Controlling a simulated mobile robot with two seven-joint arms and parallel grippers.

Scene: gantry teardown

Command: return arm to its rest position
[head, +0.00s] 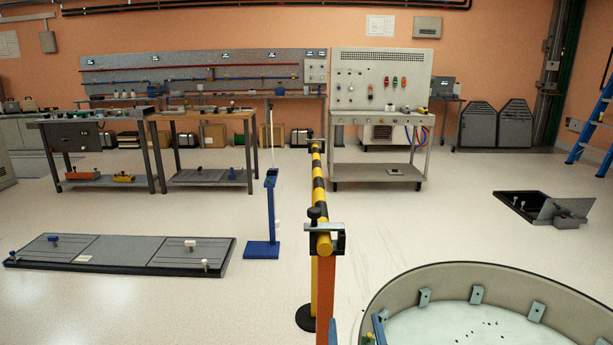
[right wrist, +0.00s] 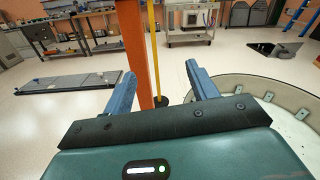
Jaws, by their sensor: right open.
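My right gripper (head: 355,327) shows only as blue fingertips at the bottom edge of the head view, beside the lower part of an orange post (head: 326,295). In the right wrist view the gripper (right wrist: 160,82) has its two blue fingers spread wide. The orange post (right wrist: 135,45) appears between them, nearer the left finger. No grip on it shows; I cannot tell whether a finger touches it. Most of my right arm is out of view. My left arm and left gripper are in neither view.
A yellow-black striped bar (head: 318,185) runs back from the orange post, with a clamp (head: 324,238) on its near end. A round pit rim (head: 455,270) lies at right. A floor panel (head: 120,252) and blue stand (head: 263,248) are at left. An open floor hatch (head: 530,207) lies farther right.

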